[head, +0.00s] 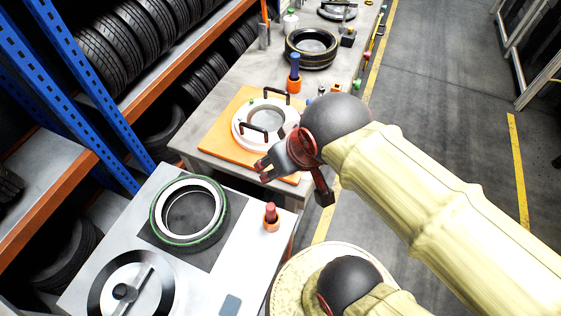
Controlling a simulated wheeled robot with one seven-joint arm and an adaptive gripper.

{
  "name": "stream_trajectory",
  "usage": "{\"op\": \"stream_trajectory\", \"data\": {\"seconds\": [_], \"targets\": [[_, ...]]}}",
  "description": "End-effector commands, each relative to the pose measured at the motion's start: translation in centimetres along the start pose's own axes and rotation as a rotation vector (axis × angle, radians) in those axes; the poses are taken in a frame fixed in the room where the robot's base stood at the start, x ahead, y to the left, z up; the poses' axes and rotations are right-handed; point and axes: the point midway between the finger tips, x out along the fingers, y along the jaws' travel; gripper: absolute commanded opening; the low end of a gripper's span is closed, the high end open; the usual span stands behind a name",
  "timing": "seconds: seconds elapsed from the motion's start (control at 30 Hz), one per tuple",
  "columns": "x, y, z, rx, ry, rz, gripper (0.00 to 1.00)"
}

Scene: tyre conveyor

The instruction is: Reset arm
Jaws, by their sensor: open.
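My arm reaches in from the lower right in the head view, covered in a pale yellow sleeve. My gripper (290,188) hangs over the gap between the near grey table and the far workbench. Its dark fingers are apart and nothing shows between them. Behind it, a white ring with two dark handles (243,128) lies on an orange board (214,143). My gripper overlaps the board's right corner in the picture; I cannot tell whether they touch.
On the near table (100,238) lie a green-edged tyre ring (221,222), a round plate with a lever (104,291) and a red-topped orange item (271,217). The far workbench (225,87) holds a black tyre (312,62). Tyre racks stand left. The floor at right is clear.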

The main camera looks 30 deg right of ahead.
Motion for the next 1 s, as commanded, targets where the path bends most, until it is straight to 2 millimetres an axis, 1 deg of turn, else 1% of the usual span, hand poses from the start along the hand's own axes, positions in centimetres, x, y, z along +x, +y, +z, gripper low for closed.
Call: {"op": "stream_trajectory", "data": {"seconds": [0.27, 0.37, 0.47, 0.6, 0.7, 1.0], "targets": [[-0.2, 0.1, 0.2, -0.007, 0.004, 0.002, 0.48], [0.1, 0.1, 0.3, -0.006, 0.004, 0.002, 0.48], [1.0, 0.1, 0.8, -0.006, 0.004, 0.002, 0.48], [3.1, 0.1, 1.9, -0.006, 0.003, 0.001, 0.48], [4.1, 0.1, 2.4, -0.006, 0.003, 0.001, 0.48], [3.9, 0.1, 2.2, -0.006, 0.004, 0.001, 0.48]]}}
